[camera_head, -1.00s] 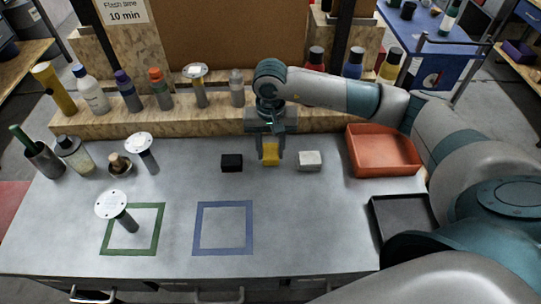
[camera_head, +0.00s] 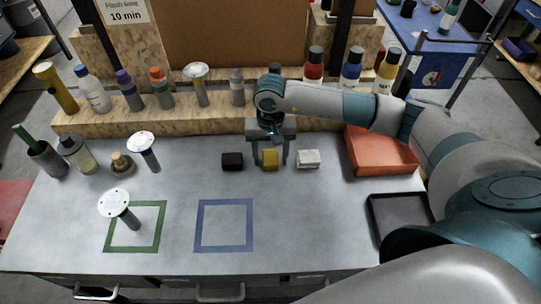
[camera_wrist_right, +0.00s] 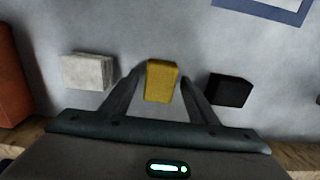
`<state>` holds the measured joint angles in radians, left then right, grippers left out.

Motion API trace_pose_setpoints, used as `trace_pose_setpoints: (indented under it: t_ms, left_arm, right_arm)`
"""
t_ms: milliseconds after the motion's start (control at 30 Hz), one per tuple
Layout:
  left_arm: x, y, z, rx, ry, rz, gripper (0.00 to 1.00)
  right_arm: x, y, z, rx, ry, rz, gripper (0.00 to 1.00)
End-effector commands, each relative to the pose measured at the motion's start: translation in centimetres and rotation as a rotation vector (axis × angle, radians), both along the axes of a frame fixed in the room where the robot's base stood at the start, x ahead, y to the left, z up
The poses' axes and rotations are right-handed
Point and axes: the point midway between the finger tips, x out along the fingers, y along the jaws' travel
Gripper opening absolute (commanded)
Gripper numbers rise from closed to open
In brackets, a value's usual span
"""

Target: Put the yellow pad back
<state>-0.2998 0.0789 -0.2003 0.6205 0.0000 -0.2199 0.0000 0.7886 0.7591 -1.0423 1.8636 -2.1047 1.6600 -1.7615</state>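The yellow pad (camera_head: 270,160) sits on the grey table between a black pad (camera_head: 232,161) and a white pad (camera_head: 308,159). My right gripper (camera_head: 270,162) reaches down over it, with one finger on each side. A gap shows between the fingers and the yellow pad, so the gripper looks open around it. In the right wrist view the yellow pad (camera_wrist_right: 162,82) stands between the two fingers, with the white pad (camera_wrist_right: 88,71) on the left and the black pad (camera_wrist_right: 230,91) on the right. My left gripper is not in view.
An orange bin (camera_head: 382,168) and a dark tray (camera_head: 374,213) stand on the right. Bottles line a wooden ledge (camera_head: 205,118) behind. Green (camera_head: 106,238) and blue (camera_head: 200,232) taped squares mark the front; a white-topped post (camera_head: 128,217) stands by the green one.

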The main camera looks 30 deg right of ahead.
Motion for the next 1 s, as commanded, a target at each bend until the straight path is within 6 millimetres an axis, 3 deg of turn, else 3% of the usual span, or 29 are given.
trace_pose_setpoints:
  t_ms: [367, 467, 1000]
  left_arm:
    - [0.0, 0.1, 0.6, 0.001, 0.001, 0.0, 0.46]
    - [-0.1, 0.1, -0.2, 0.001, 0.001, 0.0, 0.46]
    - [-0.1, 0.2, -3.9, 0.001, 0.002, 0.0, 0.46]
  right_arm:
    - [0.0, 0.0, 0.4, 0.0, 0.001, 0.0, 0.54]
    - [0.1, 0.0, 1.0, 0.0, -0.001, 0.001, 0.54]
    - [0.1, 0.0, 9.8, 0.0, -0.004, 0.001, 0.54]
